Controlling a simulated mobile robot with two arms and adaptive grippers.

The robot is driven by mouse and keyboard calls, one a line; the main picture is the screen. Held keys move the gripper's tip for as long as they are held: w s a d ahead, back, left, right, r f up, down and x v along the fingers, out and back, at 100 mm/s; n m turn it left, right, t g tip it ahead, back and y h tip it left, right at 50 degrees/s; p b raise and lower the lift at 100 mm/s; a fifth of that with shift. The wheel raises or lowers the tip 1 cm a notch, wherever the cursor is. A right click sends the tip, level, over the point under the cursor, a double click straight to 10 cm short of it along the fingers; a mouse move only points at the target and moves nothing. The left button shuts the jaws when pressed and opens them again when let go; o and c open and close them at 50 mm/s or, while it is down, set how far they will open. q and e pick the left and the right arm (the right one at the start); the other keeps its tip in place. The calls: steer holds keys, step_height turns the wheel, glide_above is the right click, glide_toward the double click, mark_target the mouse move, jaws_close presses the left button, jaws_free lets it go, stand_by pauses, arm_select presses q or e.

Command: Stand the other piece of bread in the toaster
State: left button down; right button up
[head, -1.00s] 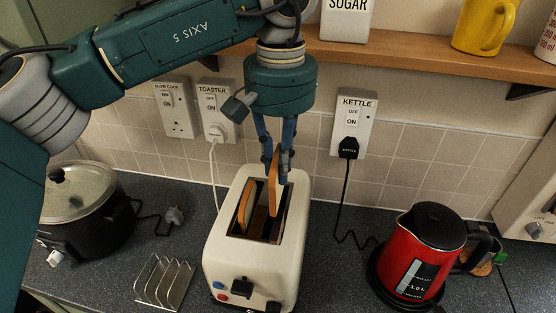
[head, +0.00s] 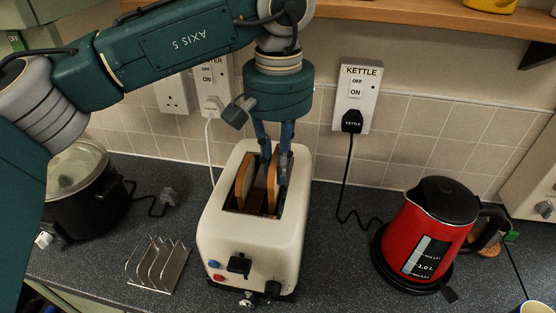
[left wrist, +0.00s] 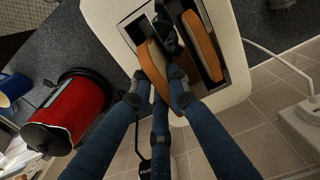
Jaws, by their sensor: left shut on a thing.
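The cream toaster (head: 250,245) stands on the counter with its two long slots on top. One piece of bread (head: 246,178) stands upright in the left slot, its top sticking out; it also shows in the left wrist view (left wrist: 201,46). My left gripper (head: 276,172) is over the right slot, shut on the other piece of bread (head: 272,187). That piece is upright, its lower edge down at the right slot; how deep it sits is hidden. In the left wrist view, my fingers (left wrist: 157,88) close around this bread (left wrist: 153,66). My right gripper is in neither view.
A red kettle (head: 425,240) stands to the right, a wire toast rack (head: 158,265) front left, and a black slow cooker (head: 85,205) farther left. Sockets line the tiled wall behind. Counter between toaster and kettle is clear.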

arm_select(q)
steer(key=c, duration=1.6)
jaws_free()
step_height(320, 180, up, 12)
steer(key=shift+f, duration=0.1)
